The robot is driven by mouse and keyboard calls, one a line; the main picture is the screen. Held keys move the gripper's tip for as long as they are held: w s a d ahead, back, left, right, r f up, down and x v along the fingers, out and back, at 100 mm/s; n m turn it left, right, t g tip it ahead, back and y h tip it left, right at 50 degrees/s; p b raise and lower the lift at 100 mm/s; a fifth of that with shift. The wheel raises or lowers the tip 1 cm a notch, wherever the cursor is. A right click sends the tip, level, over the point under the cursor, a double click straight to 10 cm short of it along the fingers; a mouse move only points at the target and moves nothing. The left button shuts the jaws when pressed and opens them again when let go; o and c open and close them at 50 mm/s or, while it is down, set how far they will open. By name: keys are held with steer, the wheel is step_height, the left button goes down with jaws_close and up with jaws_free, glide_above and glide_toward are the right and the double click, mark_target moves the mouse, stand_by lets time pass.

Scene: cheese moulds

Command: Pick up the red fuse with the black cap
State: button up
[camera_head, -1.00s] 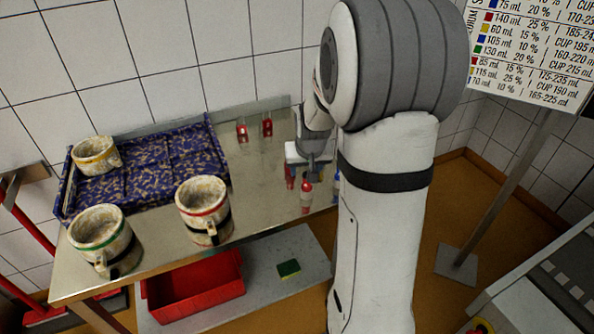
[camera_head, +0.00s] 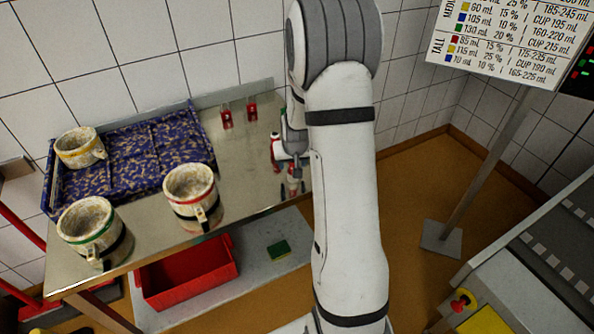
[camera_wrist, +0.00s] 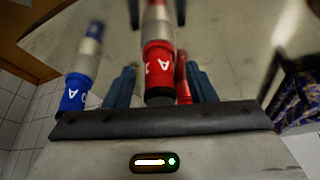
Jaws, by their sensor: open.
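In the wrist view a red fuse with a black end (camera_wrist: 158,70) lies between the two blue-grey fingers of my gripper (camera_wrist: 161,78). The black end points toward the gripper's palm. The fingers are apart, and I cannot tell whether either touches the fuse. A second red piece (camera_wrist: 182,78) shows partly behind it, near the right finger. A blue fuse (camera_wrist: 76,92) with a grey body is outside the left finger. In the head view my gripper (camera_head: 293,176) is low at the table's right end, and the fuses there are mostly hidden.
Two red fuses (camera_head: 226,116) (camera_head: 252,108) stand at the metal table's (camera_head: 240,165) back edge. A blue patterned tray (camera_head: 150,155) holds one mug (camera_head: 80,148); two mugs (camera_head: 190,195) (camera_head: 92,232) stand in front. A red bin (camera_head: 190,275) is below.

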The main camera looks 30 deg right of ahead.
steer(key=shift+c, duration=0.2)
steer(key=c, duration=1)
